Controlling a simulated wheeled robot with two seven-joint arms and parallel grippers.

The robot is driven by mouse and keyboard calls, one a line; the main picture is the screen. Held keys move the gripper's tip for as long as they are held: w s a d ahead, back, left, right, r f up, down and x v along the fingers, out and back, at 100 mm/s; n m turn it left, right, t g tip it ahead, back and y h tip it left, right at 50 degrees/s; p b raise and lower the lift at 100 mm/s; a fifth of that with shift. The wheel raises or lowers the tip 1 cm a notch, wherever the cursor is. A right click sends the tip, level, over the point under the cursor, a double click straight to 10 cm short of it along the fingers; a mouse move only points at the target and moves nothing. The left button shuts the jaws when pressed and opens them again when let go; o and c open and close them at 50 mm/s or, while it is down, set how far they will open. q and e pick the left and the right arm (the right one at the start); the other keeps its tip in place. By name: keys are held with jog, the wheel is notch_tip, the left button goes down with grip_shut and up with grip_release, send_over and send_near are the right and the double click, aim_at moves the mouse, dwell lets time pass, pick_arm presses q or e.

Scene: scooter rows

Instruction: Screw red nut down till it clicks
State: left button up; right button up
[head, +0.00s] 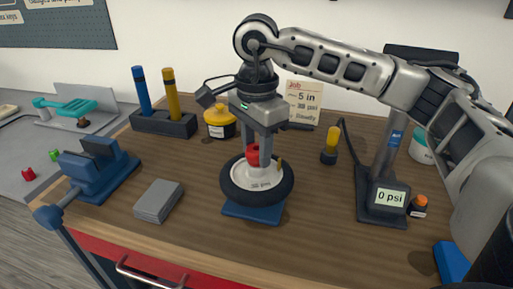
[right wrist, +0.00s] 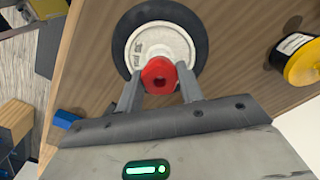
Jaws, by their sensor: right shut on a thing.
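The red nut (head: 253,154) sits at the centre of a small scooter wheel with a black tyre (head: 239,192) and a pale hub (head: 258,180). The wheel lies flat on a blue stand (head: 252,212) on the bench. My right gripper (head: 260,160) points straight down over the hub, its fingers closed on the red nut. In the right wrist view the red nut (right wrist: 159,76) shows between the two fingertips (right wrist: 159,92), with a dark hole in its middle. The nut's underside and thread are hidden. My left gripper is not in view.
A pump with a "0 psi" display (head: 390,198) stands at the right. A blue vise (head: 95,170) and grey block (head: 158,200) are at the left. Behind are a tool holder (head: 163,123), yellow pot (head: 219,123) and job card (head: 304,102). A yellow-handled tool (head: 330,145) stands right of the wheel.

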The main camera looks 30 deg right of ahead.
jog(key=m, duration=0.5)
jog(key=shift+m, duration=0.3)
jog(key=m, duration=0.5)
jog(key=shift+r+m, duration=0.1)
jog(key=shift+m, duration=0.2)
jog(key=o, duration=1)
jog(key=shift+o, duration=0.2)
